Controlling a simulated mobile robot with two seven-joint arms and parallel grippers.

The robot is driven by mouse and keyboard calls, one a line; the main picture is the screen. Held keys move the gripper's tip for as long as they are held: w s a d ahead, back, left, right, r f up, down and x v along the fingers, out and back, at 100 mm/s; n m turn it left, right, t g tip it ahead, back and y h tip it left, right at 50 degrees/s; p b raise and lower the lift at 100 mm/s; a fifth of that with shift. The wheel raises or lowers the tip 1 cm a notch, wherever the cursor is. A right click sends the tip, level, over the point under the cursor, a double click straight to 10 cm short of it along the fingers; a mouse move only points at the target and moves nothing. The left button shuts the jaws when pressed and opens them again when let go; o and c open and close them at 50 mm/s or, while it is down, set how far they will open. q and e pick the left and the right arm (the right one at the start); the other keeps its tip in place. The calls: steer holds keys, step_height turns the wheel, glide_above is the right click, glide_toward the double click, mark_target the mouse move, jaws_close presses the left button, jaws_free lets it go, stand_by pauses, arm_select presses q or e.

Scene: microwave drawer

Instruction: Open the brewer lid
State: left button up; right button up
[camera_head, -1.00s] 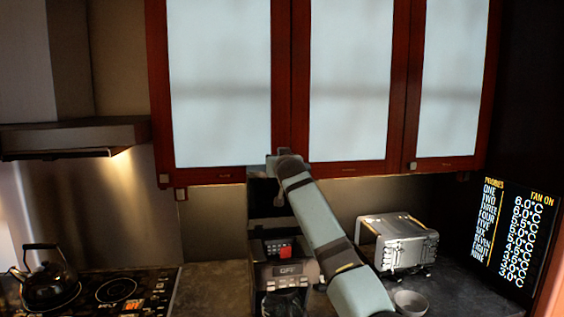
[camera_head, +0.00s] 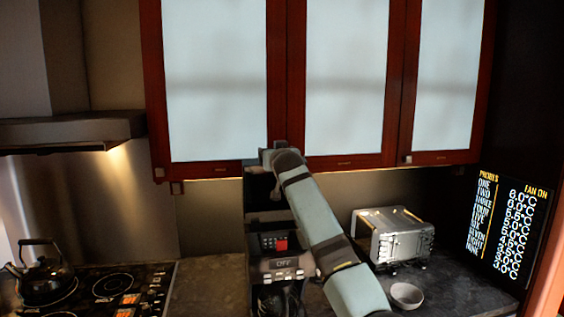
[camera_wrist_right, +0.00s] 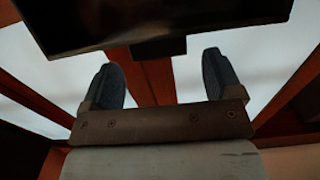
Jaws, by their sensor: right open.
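The brewer (camera_head: 283,264) stands on the counter in the head view, with an "OFF" display, buttons and a red part on its front. A dark upright panel (camera_head: 257,190), apparently its raised lid, rises above the body, partly hidden by my right arm. My right gripper (camera_head: 276,158) is at the panel's top, in front of the cabinets. In the right wrist view the gripper (camera_wrist_right: 161,75) is open and empty. A dark panel (camera_wrist_right: 160,18) with a small tab (camera_wrist_right: 158,48) lies beyond the fingertips, the tab between them; contact cannot be told. My left gripper is out of view.
Upper cabinets (camera_head: 345,85) hang close above and behind the gripper. A silver toaster oven (camera_head: 395,237) and a bowl (camera_head: 406,295) stand right of the brewer. A kettle (camera_head: 45,280) sits on the stove at left. The counter left of the brewer (camera_head: 210,290) is clear.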

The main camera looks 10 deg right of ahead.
steer(key=s+b, duration=0.3)
steer(key=s, duration=1)
steer(key=shift+d+r+b, duration=0.2)
steer(key=shift+b, duration=0.2)
steer(key=s+d+f+g, duration=0.1)
steer(key=s+d+f, duration=0.1)
steer(key=f, duration=1.1)
steer(key=s+d+f+g, duration=0.1)
steer(key=s+f, duration=0.1)
steer(key=f, duration=1.1)
steer(key=s+d+f+n+g+y, duration=0.1)
steer(key=s+f, duration=0.4)
steer(key=f, duration=0.3)
steer(key=s+d+f, duration=0.1)
steer(key=s+f, duration=0.4)
steer(key=f, duration=0.3)
steer(key=s+f+g, duration=0.1)
steer(key=s+f, duration=0.5)
steer(key=s, duration=0.5)
steer(key=s+d+f+n+g+y, duration=0.1)
steer(key=s+f, duration=0.6)
steer(key=s, duration=0.5)
steer(key=s+f+g, duration=0.1)
steer(key=s+f, duration=0.6)
steer(key=s, duration=0.4)
steer(key=shift+s+d+n+g+y, duration=0.2)
steer(key=shift+s+n+g+y, duration=0.1)
steer(key=shift+g, duration=0.1)
